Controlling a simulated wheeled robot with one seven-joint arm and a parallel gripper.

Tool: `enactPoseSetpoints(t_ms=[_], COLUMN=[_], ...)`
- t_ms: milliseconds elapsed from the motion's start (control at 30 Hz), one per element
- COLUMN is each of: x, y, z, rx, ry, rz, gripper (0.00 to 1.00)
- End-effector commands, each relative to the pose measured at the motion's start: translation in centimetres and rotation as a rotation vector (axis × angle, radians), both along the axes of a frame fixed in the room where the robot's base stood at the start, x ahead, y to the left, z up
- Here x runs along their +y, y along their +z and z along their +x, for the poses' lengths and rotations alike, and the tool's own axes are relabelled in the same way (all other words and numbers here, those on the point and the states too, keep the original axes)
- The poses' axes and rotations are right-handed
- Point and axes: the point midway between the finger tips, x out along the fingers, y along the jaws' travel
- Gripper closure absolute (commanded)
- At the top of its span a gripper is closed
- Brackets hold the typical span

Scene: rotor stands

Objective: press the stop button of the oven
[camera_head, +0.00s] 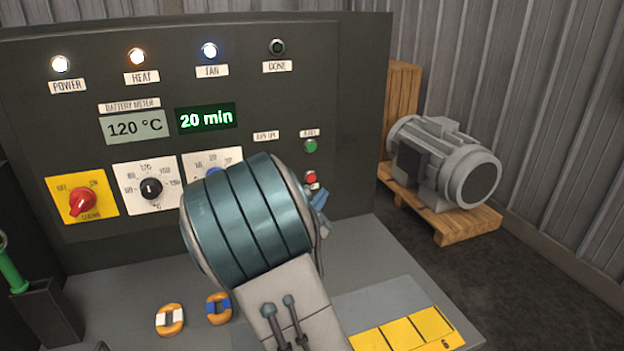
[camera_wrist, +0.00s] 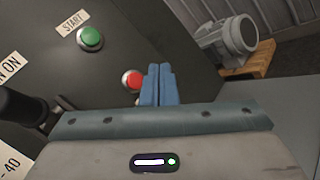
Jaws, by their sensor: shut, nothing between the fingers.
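The oven's control panel (camera_head: 60,120) is dark grey and stands upright behind the bench. The red stop button (camera_head: 311,178) is on its right side, below the green start button (camera_head: 310,146). In the wrist view the red button (camera_wrist: 133,79) is just left of my fingertips, and the green button (camera_wrist: 90,39) is at upper left. My gripper (camera_wrist: 160,70) has blue fingers, shut and empty, pointing at the panel beside the red button. In the head view my arm hides part of the panel, and only a bit of the blue fingers shows. I cannot tell whether they touch the panel.
A red rotary switch (camera_head: 82,202) and a black knob (camera_head: 151,188) are at left on the panel. POWER, HEAT and FAN lamps are lit; DONE (camera_head: 277,46) is dark. Two rings (camera_head: 170,320) lie on the bench. A motor (camera_head: 445,165) stands on a pallet at right.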

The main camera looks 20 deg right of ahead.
Motion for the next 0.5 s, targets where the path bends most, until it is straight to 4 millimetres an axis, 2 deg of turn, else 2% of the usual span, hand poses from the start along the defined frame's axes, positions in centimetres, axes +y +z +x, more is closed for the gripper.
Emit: enactPoseSetpoints(t_ms=[200, 500], x=[-0.1, -0.1], y=[-0.1, -0.1], z=[3.0, 4.8], rx=[-0.001, 0.002], ry=[-0.002, 0.0], rz=[-0.001, 0.0], gripper=[1.0, 1.0])
